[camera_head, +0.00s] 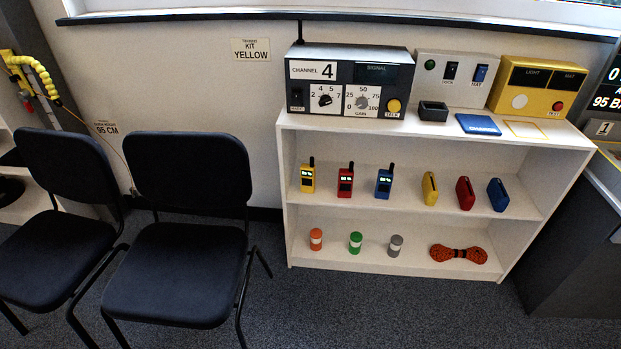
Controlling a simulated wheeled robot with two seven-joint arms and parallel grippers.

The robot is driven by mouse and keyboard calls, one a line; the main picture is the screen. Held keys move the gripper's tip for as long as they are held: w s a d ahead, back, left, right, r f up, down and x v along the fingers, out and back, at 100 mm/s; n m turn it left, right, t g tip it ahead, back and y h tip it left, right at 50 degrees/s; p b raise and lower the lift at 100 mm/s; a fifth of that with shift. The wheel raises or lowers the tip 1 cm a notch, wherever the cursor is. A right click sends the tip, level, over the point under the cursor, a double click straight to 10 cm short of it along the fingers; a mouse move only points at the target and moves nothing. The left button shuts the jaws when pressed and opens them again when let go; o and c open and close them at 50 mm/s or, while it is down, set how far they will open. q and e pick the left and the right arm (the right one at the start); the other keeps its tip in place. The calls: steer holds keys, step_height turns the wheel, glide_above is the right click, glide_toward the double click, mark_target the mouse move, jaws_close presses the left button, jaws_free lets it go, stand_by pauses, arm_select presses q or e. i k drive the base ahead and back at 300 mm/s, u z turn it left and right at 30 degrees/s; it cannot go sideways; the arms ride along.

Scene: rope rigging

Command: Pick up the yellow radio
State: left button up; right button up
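The yellow radio (307,178) stands upright at the left end of the middle shelf of the white shelf unit (415,210). It has a black antenna and a small lit display. A red radio (345,182) and a blue radio (384,182) stand in a row to its right, with gaps between them. Nothing covers the yellow radio. Neither of my grippers shows in the head view.
Yellow, red and blue cases (466,193) stand farther right on that shelf. Canisters and an orange rope bundle (458,254) are below. A channel box (348,84) sits on top. Two black chairs (187,220) stand left of the unit. Carpet (390,310) in front is clear.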

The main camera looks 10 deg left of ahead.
mark_target(308, 172)
steer(key=z, duration=0.95)
steer(key=i, duration=1.3)
steer(key=u, duration=2)
